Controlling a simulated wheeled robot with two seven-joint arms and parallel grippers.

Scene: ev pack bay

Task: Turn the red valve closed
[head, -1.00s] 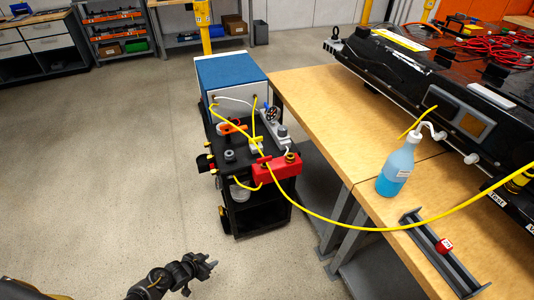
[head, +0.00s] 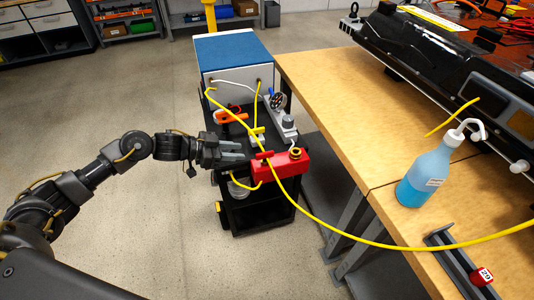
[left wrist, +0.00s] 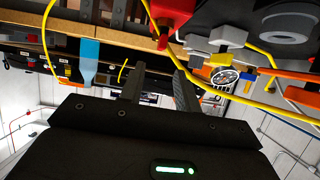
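The red valve (head: 284,166) is a red block with a small red tab and a dark-and-yellow round fitting on top, at the front edge of the black cart (head: 262,215). It also shows at the top of the left wrist view (left wrist: 174,14). My left gripper (head: 242,150) is just left of the valve, over the cart's left side, with its fingers pointing right. In the left wrist view its two fingers (left wrist: 159,76) are apart with nothing between them. The gripper hides part of the cart top. My right gripper is not in view.
A yellow hose (head: 345,239) runs across the valve and over to the wooden bench (head: 325,95). An orange tool (head: 229,117) and a gauge (head: 277,101) are on the cart. A blue spray bottle (head: 423,178) stands on the bench. The floor to the left is clear.

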